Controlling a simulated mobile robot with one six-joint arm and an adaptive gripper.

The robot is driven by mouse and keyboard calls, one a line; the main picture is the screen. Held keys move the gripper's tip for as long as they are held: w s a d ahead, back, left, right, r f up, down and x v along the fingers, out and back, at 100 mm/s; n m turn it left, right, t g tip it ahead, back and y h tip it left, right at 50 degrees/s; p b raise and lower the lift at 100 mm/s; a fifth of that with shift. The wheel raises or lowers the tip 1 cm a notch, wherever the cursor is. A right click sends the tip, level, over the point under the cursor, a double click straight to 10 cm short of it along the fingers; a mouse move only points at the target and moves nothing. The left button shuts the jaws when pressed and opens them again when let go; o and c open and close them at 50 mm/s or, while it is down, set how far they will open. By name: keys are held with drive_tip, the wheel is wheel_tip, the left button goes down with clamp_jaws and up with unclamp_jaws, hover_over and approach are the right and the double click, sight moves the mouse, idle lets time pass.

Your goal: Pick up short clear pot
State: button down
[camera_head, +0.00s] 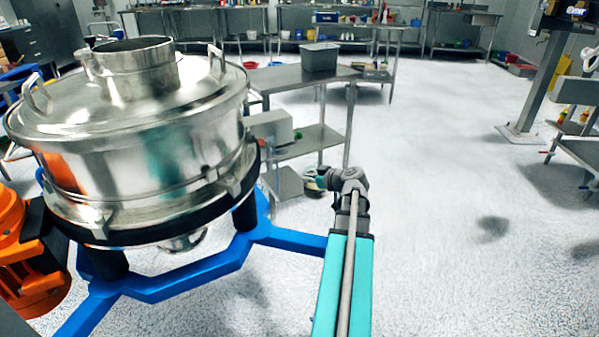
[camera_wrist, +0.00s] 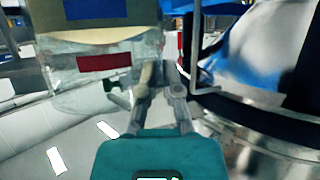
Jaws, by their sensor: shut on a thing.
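The short clear pot (camera_wrist: 88,82) fills the upper left of the wrist view. Its wall is see-through, with a red patch and a blue patch above a pale band. My gripper (camera_wrist: 158,80) has its fingers close together at the pot's right edge and is shut on it. In the head view my gripper (camera_head: 314,183) is at the end of my arm, right of the sifter and in front of the steel table.
The large steel sifter (camera_head: 130,160) on its blue frame (camera_head: 195,277) stands at the left, close to my arm. Its side also shows at the right of the wrist view (camera_wrist: 265,128). A steel table (camera_head: 285,78) bears a grey bin (camera_head: 320,58).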

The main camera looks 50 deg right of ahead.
drive_tip(key=shift+s, duration=1)
drive_tip(key=shift+s, duration=0.15)
